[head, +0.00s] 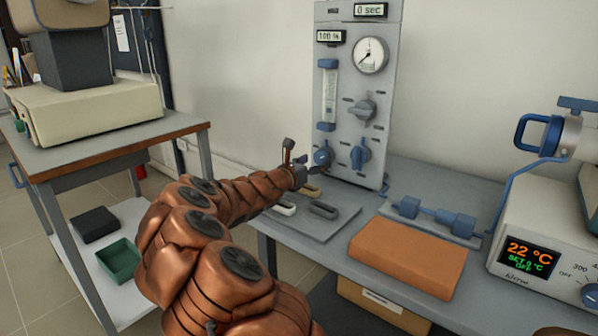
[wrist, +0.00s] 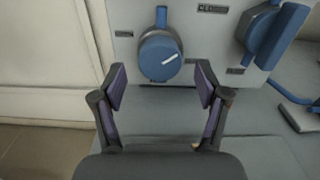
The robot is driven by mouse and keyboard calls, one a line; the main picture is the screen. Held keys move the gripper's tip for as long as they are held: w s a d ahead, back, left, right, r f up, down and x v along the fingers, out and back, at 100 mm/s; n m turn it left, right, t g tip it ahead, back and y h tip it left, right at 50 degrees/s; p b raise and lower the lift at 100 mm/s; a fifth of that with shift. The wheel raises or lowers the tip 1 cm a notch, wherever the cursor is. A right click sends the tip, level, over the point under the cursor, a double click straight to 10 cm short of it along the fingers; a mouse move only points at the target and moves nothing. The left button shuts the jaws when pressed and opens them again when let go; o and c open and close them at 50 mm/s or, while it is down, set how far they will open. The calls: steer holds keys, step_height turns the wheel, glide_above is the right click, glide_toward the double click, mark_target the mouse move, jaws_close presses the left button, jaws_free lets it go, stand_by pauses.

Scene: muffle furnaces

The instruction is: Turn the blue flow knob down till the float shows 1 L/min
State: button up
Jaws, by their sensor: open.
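The blue flow knob (head: 322,156) sits at the lower left of the grey gas panel (head: 345,95). In the wrist view the round knob (wrist: 160,56) has a white pointer mark angled up to the right. The flow tube (head: 328,95) is on the panel's left side; its float is too small to read. My gripper (head: 297,165) is just in front of the knob. In the wrist view my gripper (wrist: 160,85) is open, its two fingers on either side of and below the knob, with nothing between them.
A blue valve handle (head: 360,155) is right of the knob, with a grey knob (head: 362,110) above it. A grey tray (head: 310,215) with small pieces and an orange block (head: 408,258) lie on the bench. A furnace (head: 545,250) reading 22 °C stands at right.

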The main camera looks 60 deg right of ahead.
steer(key=shift+v, duration=5.1)
